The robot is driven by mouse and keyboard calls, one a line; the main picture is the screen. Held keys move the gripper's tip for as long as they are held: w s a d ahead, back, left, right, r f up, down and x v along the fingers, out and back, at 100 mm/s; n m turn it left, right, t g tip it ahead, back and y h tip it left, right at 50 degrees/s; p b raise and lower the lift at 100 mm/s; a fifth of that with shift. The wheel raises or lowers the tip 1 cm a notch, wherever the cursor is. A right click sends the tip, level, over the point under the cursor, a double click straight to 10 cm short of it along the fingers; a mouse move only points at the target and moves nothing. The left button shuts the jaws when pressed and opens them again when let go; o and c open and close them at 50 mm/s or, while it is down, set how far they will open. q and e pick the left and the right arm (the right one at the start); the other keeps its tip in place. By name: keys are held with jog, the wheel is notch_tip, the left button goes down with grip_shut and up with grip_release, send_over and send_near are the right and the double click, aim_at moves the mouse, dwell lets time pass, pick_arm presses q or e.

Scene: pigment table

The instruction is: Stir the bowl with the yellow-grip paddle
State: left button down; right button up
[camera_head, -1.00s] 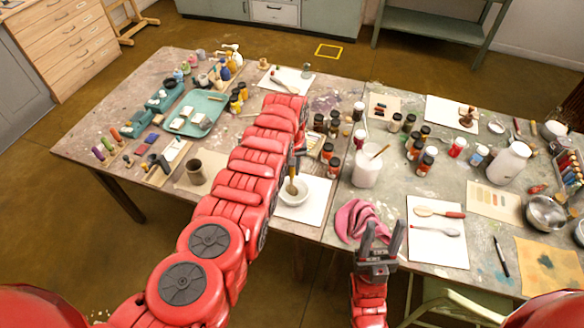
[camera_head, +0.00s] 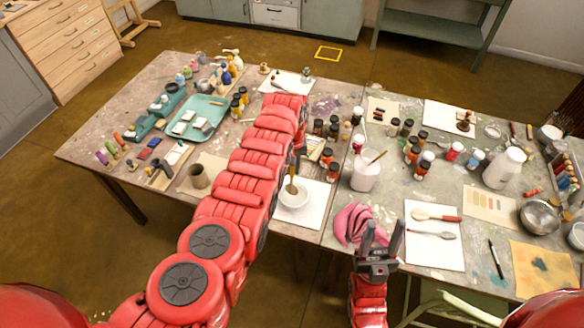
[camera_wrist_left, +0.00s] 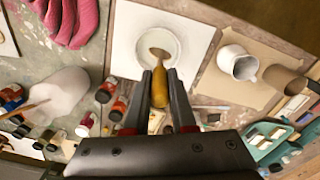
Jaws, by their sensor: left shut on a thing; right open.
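The white bowl (camera_head: 294,198) stands on a white sheet near the table's front edge. It also shows in the left wrist view (camera_wrist_left: 171,37). The yellow-grip paddle (camera_head: 292,184) stands steeply in it, with its head (camera_wrist_left: 160,52) inside the bowl's rim. Whether the head touches the bottom I cannot tell. My left gripper (camera_wrist_left: 160,76) is shut on the yellow grip (camera_wrist_left: 160,90) above the bowl. In the head view my arm mostly hides that gripper.
A white jar (camera_head: 364,178) with a stick in it stands right of the bowl, with several paint bottles (camera_head: 326,157) behind. In the wrist view a white mug (camera_wrist_left: 232,60) and a brown cup (camera_wrist_left: 283,77) stand beside the bowl's sheet.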

pick_arm(q)
notch_tip(320, 180, up, 5)
jog(key=p, duration=0.4)
jog(key=shift+r, duration=0.1)
dwell(0.4)
